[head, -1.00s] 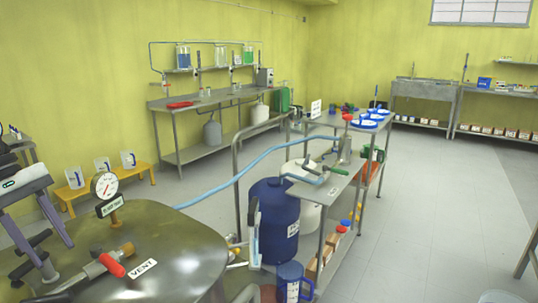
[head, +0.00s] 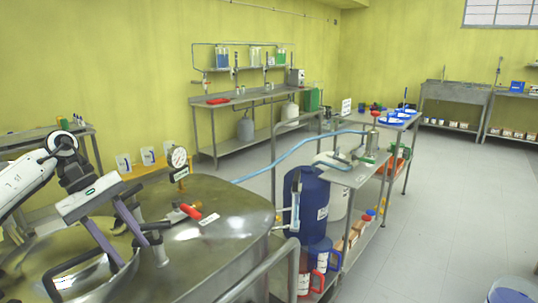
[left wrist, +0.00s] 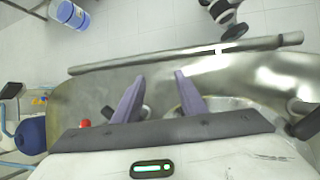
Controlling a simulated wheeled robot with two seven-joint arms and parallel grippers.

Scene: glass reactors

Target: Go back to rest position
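My left gripper (head: 137,254) comes in from the left over the steel reactor lid. Its two purple fingers are spread apart with nothing between them. The left wrist view shows the same open fingers (left wrist: 159,76) above the steel vessel. The reactor lid (head: 215,190) carries a round pressure gauge (head: 177,157), a red-handled valve (head: 188,211) and a VENT label (head: 209,219). My right gripper is not seen in the head view, and I cannot make it out in the left wrist view.
A blue drum (head: 306,200) stands right of the reactor, by a steel bench with a blue hose (head: 290,152). Red and blue jugs stand low beside it. The floor at the right (head: 440,210) is clear, apart from a bucket (head: 512,290).

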